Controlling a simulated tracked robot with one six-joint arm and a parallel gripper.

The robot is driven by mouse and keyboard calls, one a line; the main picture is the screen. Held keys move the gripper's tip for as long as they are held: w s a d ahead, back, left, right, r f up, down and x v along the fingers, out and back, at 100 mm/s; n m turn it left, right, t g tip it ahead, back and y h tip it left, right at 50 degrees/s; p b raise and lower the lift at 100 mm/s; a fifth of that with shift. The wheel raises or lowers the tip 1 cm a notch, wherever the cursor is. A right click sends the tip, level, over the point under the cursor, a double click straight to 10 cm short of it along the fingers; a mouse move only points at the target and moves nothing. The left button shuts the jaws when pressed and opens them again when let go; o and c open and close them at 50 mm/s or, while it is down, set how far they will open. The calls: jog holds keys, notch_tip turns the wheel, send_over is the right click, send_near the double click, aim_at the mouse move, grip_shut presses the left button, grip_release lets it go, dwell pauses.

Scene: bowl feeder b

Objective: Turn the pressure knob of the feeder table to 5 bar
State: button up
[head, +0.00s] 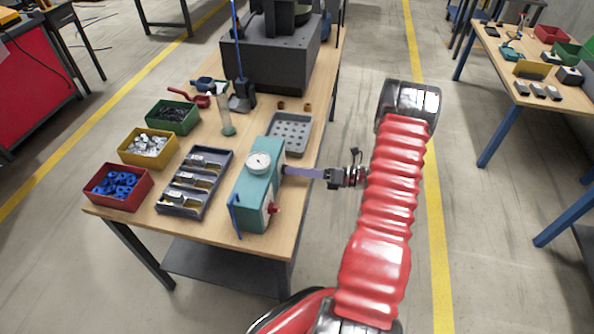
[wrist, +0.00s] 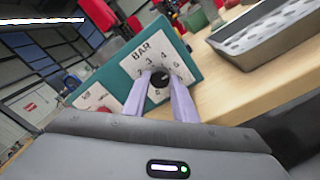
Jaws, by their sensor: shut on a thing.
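The feeder table's teal control box (head: 252,200) stands on the wooden bench, with a white round gauge (head: 259,162) on top. In the wrist view its white panel (wrist: 136,62) reads BAR above a black pressure knob (wrist: 159,79), with figures around the knob partly covered by my fingers. My gripper (head: 287,170) reaches the box's right side from the right. Its two pale lilac fingers are shut on the knob, one on each side. The knob's pointer and the gauge needle are too small to read surely.
A red button (head: 273,208) sits on the same side of the box. A grey tray with holes (head: 289,133) lies just behind it, and a dark compartment tray (head: 194,182) stands to its left. Red (head: 118,187), yellow and green bins line the bench's left edge.

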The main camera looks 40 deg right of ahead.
jog(key=shift+d+f, duration=0.1)
jog(key=o, duration=1)
jog(key=shift+o, duration=0.2)
jog(key=v, duration=1.3)
jog(key=shift+s+d, duration=0.25)
jog(key=shift+s, duration=0.05)
